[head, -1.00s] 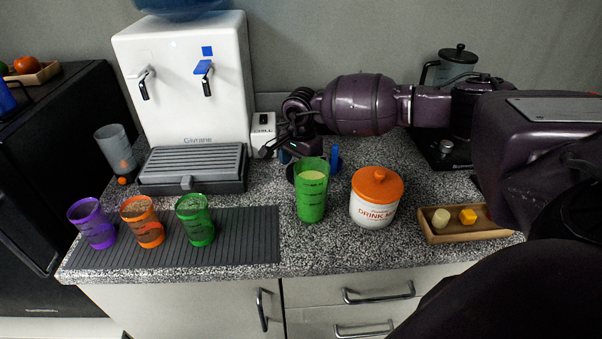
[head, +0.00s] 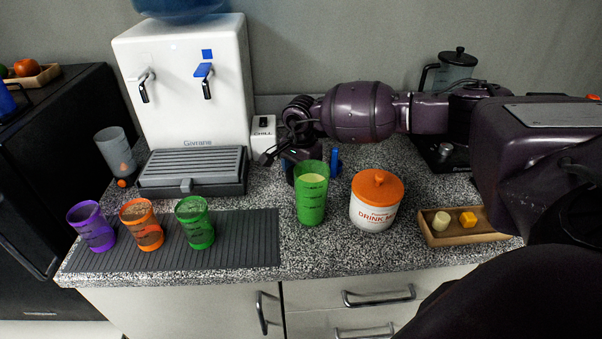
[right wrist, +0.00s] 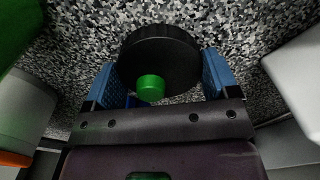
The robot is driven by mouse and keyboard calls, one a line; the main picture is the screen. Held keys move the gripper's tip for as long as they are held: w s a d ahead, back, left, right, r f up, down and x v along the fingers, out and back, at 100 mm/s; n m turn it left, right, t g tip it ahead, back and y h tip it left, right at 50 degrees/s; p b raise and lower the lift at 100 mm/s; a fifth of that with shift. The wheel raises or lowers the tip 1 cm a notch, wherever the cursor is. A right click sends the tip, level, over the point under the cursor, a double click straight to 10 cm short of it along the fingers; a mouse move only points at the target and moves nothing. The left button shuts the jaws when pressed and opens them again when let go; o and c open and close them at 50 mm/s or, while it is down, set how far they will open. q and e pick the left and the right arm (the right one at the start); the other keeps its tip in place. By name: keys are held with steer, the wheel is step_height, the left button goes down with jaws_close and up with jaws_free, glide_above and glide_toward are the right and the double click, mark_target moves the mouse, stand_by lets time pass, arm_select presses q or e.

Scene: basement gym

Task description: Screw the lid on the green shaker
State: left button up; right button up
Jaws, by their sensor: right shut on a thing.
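The green shaker (head: 311,205) stands upright and open on the counter, with pale contents inside. It shows as a green edge at the left of the right wrist view (right wrist: 18,28). A round black lid with a green knob (right wrist: 172,48) is between the blue pads of my right gripper (right wrist: 158,63), which is shut on it. In the head view my right gripper (head: 285,157) is low behind the shaker, and the shaker partly hides it. The lid is apart from the shaker's rim. My left gripper is out of view.
An orange-lidded drink mix jar (head: 375,203) stands just right of the shaker. A CHILL box (head: 263,130) and water dispenser (head: 185,85) are behind. Purple, orange and green cups (head: 196,225) stand on a ribbed mat (head: 245,240). A wooden tray (head: 470,237) is at right.

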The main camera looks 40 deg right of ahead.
step_height(320, 180, up, 20)
steer(key=shift+p, duration=0.45)
stand_by(0.4)
